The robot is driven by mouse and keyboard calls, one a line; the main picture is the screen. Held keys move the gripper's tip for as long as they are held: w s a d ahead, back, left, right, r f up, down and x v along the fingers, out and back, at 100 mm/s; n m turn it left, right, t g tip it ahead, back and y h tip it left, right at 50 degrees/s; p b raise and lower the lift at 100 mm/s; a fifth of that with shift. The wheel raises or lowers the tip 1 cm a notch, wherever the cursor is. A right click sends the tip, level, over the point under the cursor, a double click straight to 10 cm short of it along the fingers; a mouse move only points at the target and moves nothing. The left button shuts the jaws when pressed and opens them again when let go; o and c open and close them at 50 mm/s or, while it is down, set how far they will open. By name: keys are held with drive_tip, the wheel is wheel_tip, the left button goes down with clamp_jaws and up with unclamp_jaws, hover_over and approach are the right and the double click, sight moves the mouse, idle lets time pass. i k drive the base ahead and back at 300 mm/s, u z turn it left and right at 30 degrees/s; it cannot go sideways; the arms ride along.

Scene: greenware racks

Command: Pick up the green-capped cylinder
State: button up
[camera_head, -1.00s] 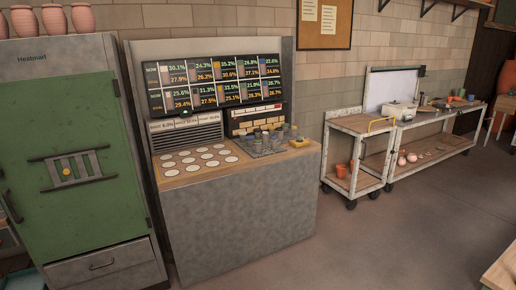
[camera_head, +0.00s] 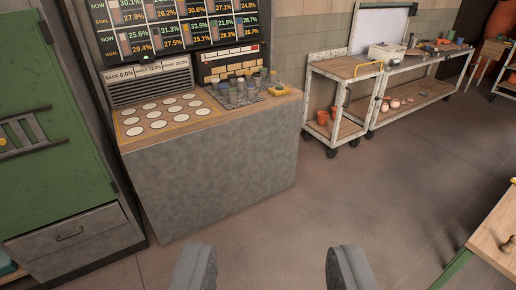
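A cluster of small cylinders (camera_head: 240,90) stands on a grey speckled mat at the right end of the counter top. They are too small and crowded for me to tell which one has a green cap. My gripper (camera_head: 271,268) shows at the bottom edge as two grey fingers set wide apart. It is open, with only bare floor between the fingers. It is well apart from the cylinders, which are higher up and slightly left in the picture.
The counter (camera_head: 215,170) has white discs (camera_head: 160,116) on its left and a display panel (camera_head: 175,25) behind. A green cabinet (camera_head: 55,175) stands left. A white cart (camera_head: 340,100) stands right, and a wooden table (camera_head: 495,235) is at lower right. The floor between is clear.

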sight(231, 92)
drive_tip(key=i, duration=3.6)
